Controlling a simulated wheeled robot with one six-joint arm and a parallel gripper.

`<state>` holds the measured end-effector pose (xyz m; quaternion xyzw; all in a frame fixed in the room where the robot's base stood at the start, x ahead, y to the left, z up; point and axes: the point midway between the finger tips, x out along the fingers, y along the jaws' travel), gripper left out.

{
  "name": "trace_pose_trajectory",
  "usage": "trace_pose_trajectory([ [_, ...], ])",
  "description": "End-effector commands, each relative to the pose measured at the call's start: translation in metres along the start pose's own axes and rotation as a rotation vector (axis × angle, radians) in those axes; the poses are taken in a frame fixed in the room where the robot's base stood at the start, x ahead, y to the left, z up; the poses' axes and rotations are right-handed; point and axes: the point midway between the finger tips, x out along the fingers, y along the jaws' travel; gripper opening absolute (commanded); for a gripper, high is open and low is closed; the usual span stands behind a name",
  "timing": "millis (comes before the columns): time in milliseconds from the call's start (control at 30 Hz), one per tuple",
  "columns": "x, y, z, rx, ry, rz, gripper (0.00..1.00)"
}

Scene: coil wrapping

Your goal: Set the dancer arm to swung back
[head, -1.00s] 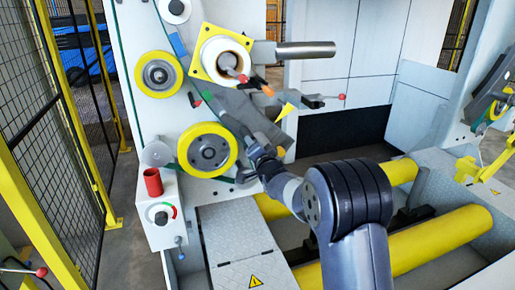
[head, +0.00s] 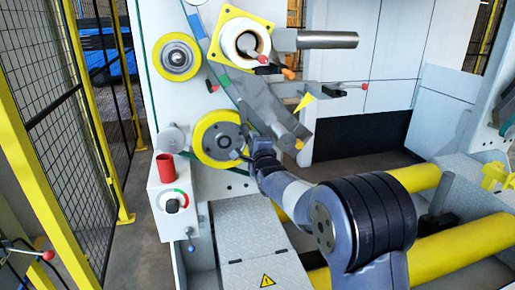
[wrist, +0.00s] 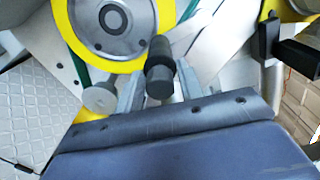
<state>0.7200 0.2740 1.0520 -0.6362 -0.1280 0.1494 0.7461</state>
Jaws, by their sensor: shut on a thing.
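My gripper (head: 252,150) is at the lower yellow-rimmed roller (head: 217,142) on the pale machine side. In the wrist view its two grey fingers (wrist: 157,92) are closed about a black cylindrical handle (wrist: 159,70), at the right of the large yellow-rimmed roller (wrist: 110,18). I take this handle to be on the dancer arm; how it joins the arm is hidden. A dark grey sloping plate (head: 268,108) runs above my gripper. My wrist covers part of the area in the head view, so the arm's full outline cannot be told.
A control box (head: 172,207) with a red cylinder (head: 165,168) stands to the left. A mesh fence (head: 55,130) is at far left. A yellow-flanged hub (head: 240,40) and steel bar (head: 325,40) are above. Long yellow rollers (head: 450,262) lie low at right.

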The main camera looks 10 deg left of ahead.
Motion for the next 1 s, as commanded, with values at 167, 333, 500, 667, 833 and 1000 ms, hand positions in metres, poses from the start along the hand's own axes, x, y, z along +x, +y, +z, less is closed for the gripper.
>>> trace_pose_trajectory([
  [167,-0.0002,0.0045,0.0038,0.039,0.0,0.006,0.0],
  [333,-0.0003,0.0042,0.005,0.055,0.0,0.008,0.0],
  [500,-0.0003,0.004,0.0053,0.056,0.0,0.008,0.0],
  [667,-0.0003,0.0041,0.0054,0.056,0.0,0.008,0.0],
  [833,-0.0002,0.0033,0.0053,0.055,0.0,0.006,0.47],
  [1000,-0.0002,0.0022,0.005,0.054,0.0,0.003,0.47],
])
